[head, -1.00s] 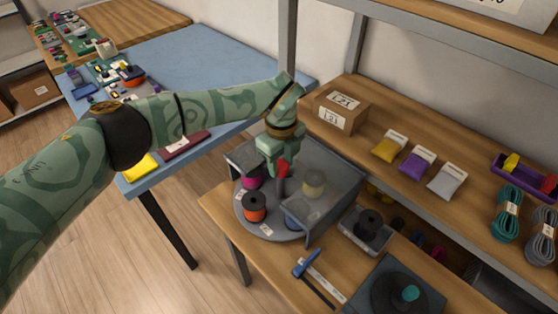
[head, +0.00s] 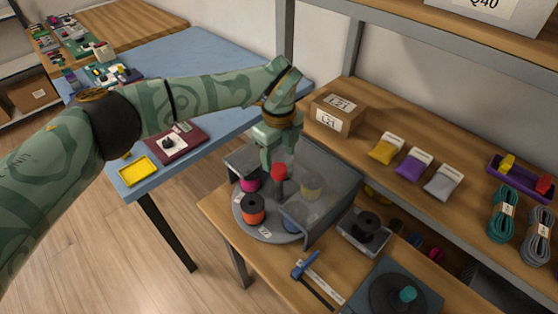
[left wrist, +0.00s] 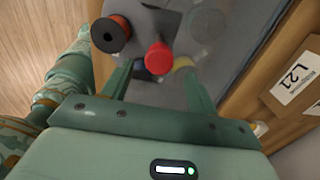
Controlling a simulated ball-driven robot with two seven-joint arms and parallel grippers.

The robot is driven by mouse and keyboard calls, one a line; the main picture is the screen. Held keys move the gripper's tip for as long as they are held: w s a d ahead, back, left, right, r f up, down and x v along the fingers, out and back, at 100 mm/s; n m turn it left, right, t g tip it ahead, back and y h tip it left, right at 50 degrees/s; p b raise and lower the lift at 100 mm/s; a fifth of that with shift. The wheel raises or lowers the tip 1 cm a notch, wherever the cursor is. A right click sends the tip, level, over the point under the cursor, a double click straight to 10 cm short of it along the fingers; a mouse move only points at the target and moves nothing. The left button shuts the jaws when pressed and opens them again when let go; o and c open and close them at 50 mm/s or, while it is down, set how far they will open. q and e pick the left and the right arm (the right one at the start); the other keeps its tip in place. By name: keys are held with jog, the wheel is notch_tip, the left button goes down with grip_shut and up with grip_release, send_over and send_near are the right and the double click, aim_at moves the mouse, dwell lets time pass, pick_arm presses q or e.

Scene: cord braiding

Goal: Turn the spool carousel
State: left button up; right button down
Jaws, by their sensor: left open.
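The spool carousel (head: 277,238) is a round grey disc on the wooden bench, with a red knob (head: 279,172) standing at its middle. It bears an orange spool (head: 252,209), a magenta spool (head: 250,184), a yellow spool (head: 312,189) and a blue spool, partly under a see-through grey cover (head: 335,180). My left gripper (head: 278,161) is open and empty, pointing down just above the knob. In the left wrist view the red knob (left wrist: 158,58) shows beyond the fingertips, between their lines, and the orange spool (left wrist: 111,34) is left of it. My right gripper is out of view.
A cardboard box (head: 338,114) and several small bags stand on the shelf behind. The blue table (head: 215,60) is at the left.

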pick_arm(q)
notch_tip(320, 180, up, 12)
jog(key=p, duration=0.1)
jog(key=shift+r, duration=0.2)
jog(key=shift+f, duration=0.1)
